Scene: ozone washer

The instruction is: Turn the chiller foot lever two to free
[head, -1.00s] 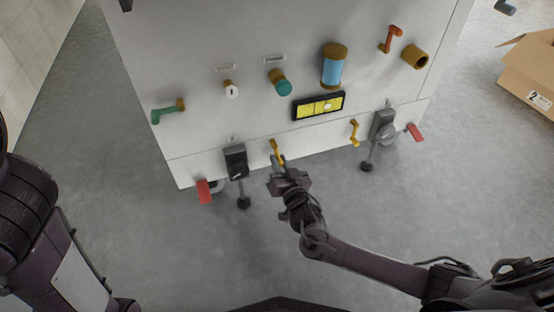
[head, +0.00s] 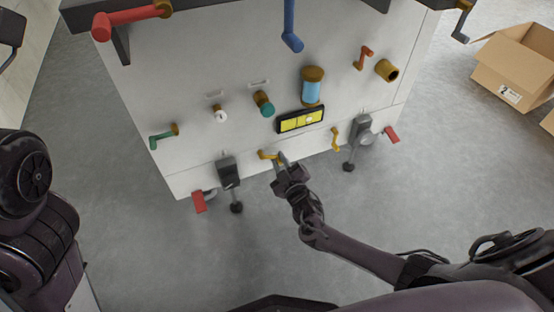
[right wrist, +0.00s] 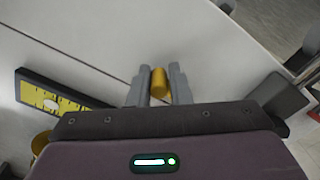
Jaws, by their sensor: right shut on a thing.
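A yellow lever (head: 267,155) sits low on the white machine's front panel and lies nearly level, pointing sideways. My right gripper (head: 281,160) is at its right end. In the right wrist view the gripper's two grey fingers (right wrist: 158,88) stand on either side of the lever's yellow rounded end (right wrist: 159,80), shut on it. A second yellow lever (head: 336,138) hangs roughly upright farther right on the panel. My left arm shows at the left edge of the head view; its gripper is not visible.
Red foot pedals (head: 199,201) and grey caster brackets (head: 229,170) stand at the machine's lower edge. A yellow display (head: 301,120) is above the levers. A cardboard box (head: 515,65) is at right. Grey floor in front is clear.

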